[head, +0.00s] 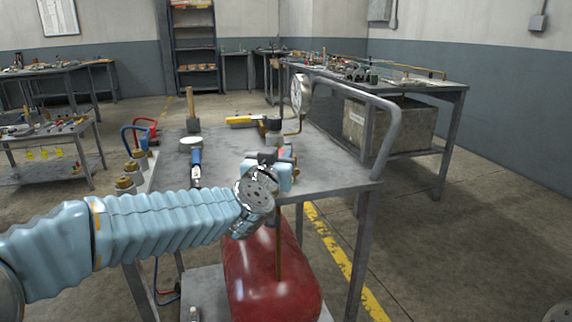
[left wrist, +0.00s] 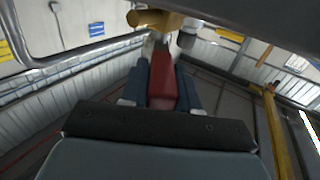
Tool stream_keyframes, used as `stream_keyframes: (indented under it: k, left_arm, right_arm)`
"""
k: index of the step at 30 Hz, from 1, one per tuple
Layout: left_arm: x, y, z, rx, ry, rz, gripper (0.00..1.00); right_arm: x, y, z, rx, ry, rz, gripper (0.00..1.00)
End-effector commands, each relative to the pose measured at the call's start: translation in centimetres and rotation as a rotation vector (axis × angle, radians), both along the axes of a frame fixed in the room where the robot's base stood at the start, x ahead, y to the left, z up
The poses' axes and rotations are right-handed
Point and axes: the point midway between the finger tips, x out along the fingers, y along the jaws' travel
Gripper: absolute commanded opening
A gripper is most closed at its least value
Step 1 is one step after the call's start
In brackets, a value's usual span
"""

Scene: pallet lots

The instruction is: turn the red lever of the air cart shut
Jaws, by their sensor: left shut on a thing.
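The air cart has a grey metal top (head: 330,168) and a red tank (head: 268,272) below it. My left arm reaches over the cart's near edge. My left gripper (head: 283,163) is at the valve area above the tank and largely hides it. In the left wrist view the red lever (left wrist: 162,82) lies between the two blue pads of my left gripper (left wrist: 160,90), which is shut on it. A brass fitting (left wrist: 156,18) shows just beyond the lever's far end. The lever's angle to the pipe is hard to tell. My right gripper is out of view.
On the cart top are a pressure gauge (head: 298,94), a wooden-handled hammer (head: 191,108), a yellow-handled tool (head: 242,120) and a blue-handled tool (head: 196,165). A tubular handle (head: 388,130) rises at the right.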

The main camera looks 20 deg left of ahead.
Motion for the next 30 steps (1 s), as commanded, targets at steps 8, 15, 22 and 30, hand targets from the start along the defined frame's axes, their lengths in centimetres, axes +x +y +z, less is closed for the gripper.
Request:
stream_keyframes:
  k: [8,15,22,30]
  left_arm:
    - [0.0,0.4,-0.4,0.000,0.000,-0.114,0.00]
    - [0.0,0.4,-0.1,0.000,0.001,-0.146,0.00]
    - [0.0,0.4,0.0,-0.001,0.001,-0.148,0.00]
    - [0.0,0.4,0.0,-0.001,0.000,-0.147,0.51]
  right_arm:
    - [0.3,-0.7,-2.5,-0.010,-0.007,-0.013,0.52]
    - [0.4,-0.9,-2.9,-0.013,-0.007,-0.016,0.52]
    - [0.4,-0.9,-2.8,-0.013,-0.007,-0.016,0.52]
    - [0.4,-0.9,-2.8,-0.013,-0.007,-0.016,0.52]
